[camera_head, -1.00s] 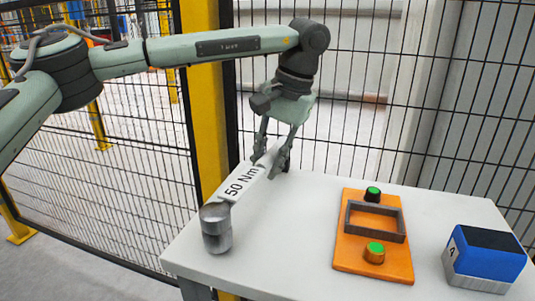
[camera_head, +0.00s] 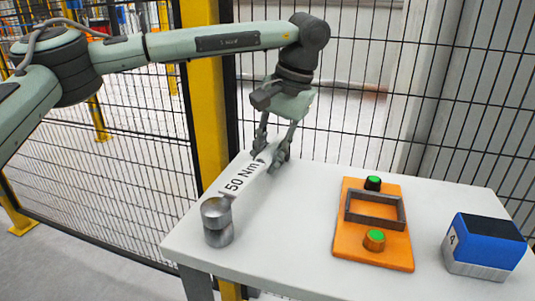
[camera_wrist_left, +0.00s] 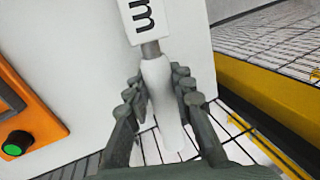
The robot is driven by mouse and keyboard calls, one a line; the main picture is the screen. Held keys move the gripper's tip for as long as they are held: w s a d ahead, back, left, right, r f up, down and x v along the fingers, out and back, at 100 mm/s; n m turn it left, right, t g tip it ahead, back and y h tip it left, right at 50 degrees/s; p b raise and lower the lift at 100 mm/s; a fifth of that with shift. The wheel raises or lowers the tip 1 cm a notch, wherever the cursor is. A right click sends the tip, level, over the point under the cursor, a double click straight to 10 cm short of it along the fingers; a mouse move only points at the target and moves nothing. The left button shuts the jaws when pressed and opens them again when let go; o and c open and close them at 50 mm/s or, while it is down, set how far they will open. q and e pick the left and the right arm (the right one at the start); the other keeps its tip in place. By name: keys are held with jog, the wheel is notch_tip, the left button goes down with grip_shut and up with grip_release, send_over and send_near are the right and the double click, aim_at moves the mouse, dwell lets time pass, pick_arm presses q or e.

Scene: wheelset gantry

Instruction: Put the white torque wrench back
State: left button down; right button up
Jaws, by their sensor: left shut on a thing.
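The white torque wrench (camera_head: 240,179) is marked "50 Nm" and lies slanted over the left part of the table. My left gripper (camera_head: 271,160) points down and is shut on the wrench's far end. In the left wrist view, my left gripper (camera_wrist_left: 160,90) has its fingers on both sides of the white handle (camera_wrist_left: 163,105), with a grey neck and the label beyond it. A grey metal cylinder (camera_head: 217,222) is at the wrench's near end and appears to be its head. I cannot tell whether it touches the table. My right gripper is out of view.
The white table (camera_head: 290,235) also bears an orange plate (camera_head: 345,250) with a dark rectangular frame (camera_head: 376,222) and two green-topped knobs. A blue and grey box (camera_head: 485,246) stands at the right. A mesh fence and yellow post (camera_head: 212,120) stand behind. The table's middle is clear.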

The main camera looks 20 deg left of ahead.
pick_arm(q)
jog(key=c, duration=1.2)
grip_release()
